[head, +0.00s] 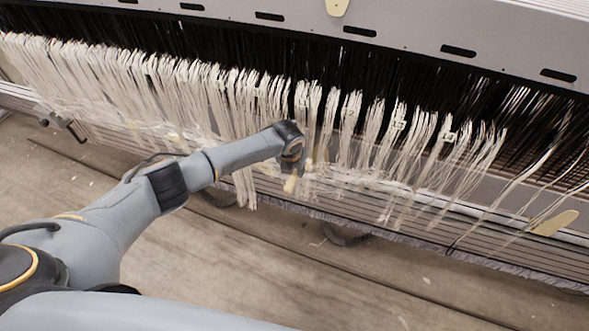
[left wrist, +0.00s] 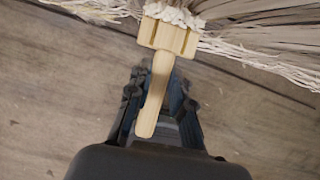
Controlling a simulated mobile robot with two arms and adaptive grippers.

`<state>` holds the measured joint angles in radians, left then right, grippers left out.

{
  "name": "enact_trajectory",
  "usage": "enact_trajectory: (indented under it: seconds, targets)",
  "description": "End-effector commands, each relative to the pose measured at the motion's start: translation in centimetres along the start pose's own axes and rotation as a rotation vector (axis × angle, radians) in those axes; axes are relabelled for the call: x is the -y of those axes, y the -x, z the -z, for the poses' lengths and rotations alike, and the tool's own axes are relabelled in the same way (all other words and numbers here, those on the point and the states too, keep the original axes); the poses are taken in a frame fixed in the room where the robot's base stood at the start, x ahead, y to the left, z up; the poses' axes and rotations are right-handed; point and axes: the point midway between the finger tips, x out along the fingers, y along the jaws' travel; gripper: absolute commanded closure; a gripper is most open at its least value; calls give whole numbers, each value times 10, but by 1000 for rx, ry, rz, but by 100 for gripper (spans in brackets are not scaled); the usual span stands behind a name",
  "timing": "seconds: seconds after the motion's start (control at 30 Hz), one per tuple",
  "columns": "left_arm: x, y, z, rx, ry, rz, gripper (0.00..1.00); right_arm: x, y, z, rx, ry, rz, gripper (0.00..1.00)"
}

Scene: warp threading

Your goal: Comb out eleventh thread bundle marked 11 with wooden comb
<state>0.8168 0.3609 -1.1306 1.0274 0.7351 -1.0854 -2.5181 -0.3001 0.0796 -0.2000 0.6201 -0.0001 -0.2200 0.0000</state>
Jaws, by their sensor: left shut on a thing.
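My left gripper (head: 292,164) reaches in from the left to the lower part of the hanging pale thread bundles. In the left wrist view, its fingers (left wrist: 158,95) are shut on the handle of the wooden comb (left wrist: 158,75). The comb's wide head touches pale threads (left wrist: 176,15) at the top of that view, and its teeth are hidden in them. In the head view, only a small part of the comb shows below the gripper. Small number tags (head: 398,124) hang on some bundles, but the numbers are too small to read, so I cannot tell which is 11. My right gripper is out of view.
A long loom frame with a slotted grey beam (head: 410,40) and dark threads stands behind the bundles. The wooden floor (head: 250,270) in front is clear.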

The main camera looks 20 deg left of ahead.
Motion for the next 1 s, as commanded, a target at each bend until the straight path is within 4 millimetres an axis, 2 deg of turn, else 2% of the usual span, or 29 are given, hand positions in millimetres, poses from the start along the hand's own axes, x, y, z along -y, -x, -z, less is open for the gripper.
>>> enact_trajectory:
  seconds: [0.03,0.2,0.5,0.83,1.0]
  targets:
    - [0,-6,0,4,1,1,100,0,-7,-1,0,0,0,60]
    - [0,-10,0,5,1,1,100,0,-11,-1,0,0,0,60]
    - [0,-39,9,4,1,0,100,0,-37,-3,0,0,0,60]
    - [0,-38,10,4,1,0,100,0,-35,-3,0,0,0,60]
    - [0,-32,18,2,1,0,100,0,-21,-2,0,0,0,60]
